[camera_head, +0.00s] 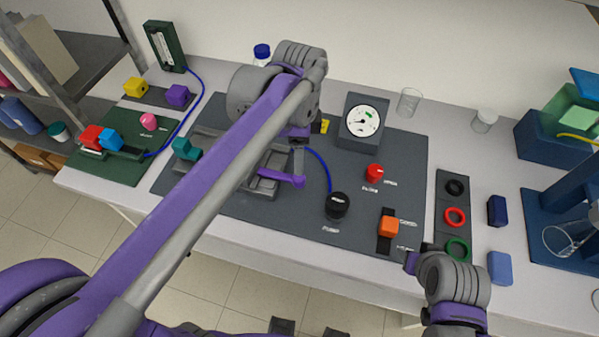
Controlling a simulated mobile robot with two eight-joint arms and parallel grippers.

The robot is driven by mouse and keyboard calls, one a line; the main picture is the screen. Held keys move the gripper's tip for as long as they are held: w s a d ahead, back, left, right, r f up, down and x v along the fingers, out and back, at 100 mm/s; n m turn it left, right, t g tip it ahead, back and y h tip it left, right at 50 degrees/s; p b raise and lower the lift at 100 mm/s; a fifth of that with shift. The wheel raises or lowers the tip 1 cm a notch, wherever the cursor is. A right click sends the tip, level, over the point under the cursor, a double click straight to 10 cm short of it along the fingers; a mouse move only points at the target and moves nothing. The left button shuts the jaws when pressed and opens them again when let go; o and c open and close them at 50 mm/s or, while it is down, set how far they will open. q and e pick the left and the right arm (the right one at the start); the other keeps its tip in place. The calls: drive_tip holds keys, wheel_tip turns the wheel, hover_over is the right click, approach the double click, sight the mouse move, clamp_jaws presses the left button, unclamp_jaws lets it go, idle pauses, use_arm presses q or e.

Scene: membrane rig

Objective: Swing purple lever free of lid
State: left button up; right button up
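The purple lever (281,179) is a short bar at the front of the grey rig (264,188) on the dark panel. Its right end sticks out past the rig. My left arm crosses the view and hides most of the rig and its lid, so I cannot tell how the lever meets the lid. My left gripper (298,160) points down just over the lever's right end. Whether it touches the lever, or is open or shut, does not show. My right gripper (418,257) is low at the panel's front right corner; its finger opening is unclear.
Right of the lever are a black pump knob (337,205), a red knob (375,173), an orange slider block (389,226) and a gauge (363,120). Coloured rings (455,217) lie in a strip at right. A blue tube runs beside the lever.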

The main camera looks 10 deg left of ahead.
sight(281, 176)
use_arm(q)
wheel_tip(281, 176, down, 9)
drive_tip(key=shift+f, duration=0.2)
drive_tip(key=shift+c, duration=0.2)
clamp_jaws()
idle(1.4)
